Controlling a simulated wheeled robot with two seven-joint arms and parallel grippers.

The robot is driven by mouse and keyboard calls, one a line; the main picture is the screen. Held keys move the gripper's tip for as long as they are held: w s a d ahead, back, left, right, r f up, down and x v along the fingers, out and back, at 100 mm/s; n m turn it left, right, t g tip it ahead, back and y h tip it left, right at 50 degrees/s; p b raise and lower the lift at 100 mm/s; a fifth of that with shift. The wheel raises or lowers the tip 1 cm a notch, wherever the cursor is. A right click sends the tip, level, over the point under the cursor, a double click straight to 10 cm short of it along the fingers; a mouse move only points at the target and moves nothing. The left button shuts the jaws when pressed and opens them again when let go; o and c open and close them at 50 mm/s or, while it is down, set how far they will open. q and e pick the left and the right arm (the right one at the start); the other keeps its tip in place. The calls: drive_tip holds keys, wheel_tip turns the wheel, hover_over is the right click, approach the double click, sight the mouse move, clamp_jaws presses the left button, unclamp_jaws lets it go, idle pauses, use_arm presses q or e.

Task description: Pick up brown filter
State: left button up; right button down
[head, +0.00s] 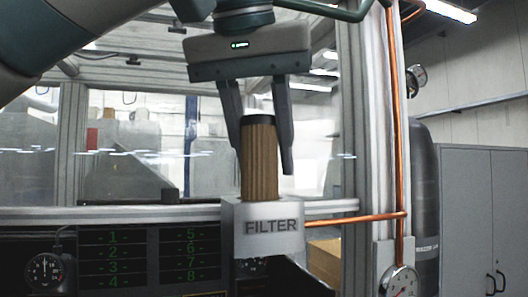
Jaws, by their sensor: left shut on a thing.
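The brown filter (260,170) is a pleated upright cylinder with a black top cap. It stands in the silver housing marked FILTER (271,242), and its lower end is hidden inside that housing. My left gripper (262,150) comes down from above with one finger on each side of the filter's upper part. It is shut on the filter, and the left finger is partly behind it. My right gripper is not in view.
A copper pipe (355,220) runs from the housing to a vertical copper pipe (399,130) at the right. A round gauge (400,283) sits at the lower right and another gauge (44,272) at the lower left. A numbered panel (150,258) lies left of the housing.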

use_arm(q)
wheel_tip(320, 180, up, 3)
drive_tip(key=shift+p, duration=1)
drive_tip(key=s+d+r+p, duration=0.4)
drive_tip(key=s+d+r, duration=0.2)
drive_tip(key=d, duration=0.3)
drive_tip(key=shift+s+d+p, duration=0.25)
drive_tip(key=shift+d+p, duration=0.05)
drive_tip(key=shift+d, duration=0.1)
drive_tip(key=shift+r, duration=0.1)
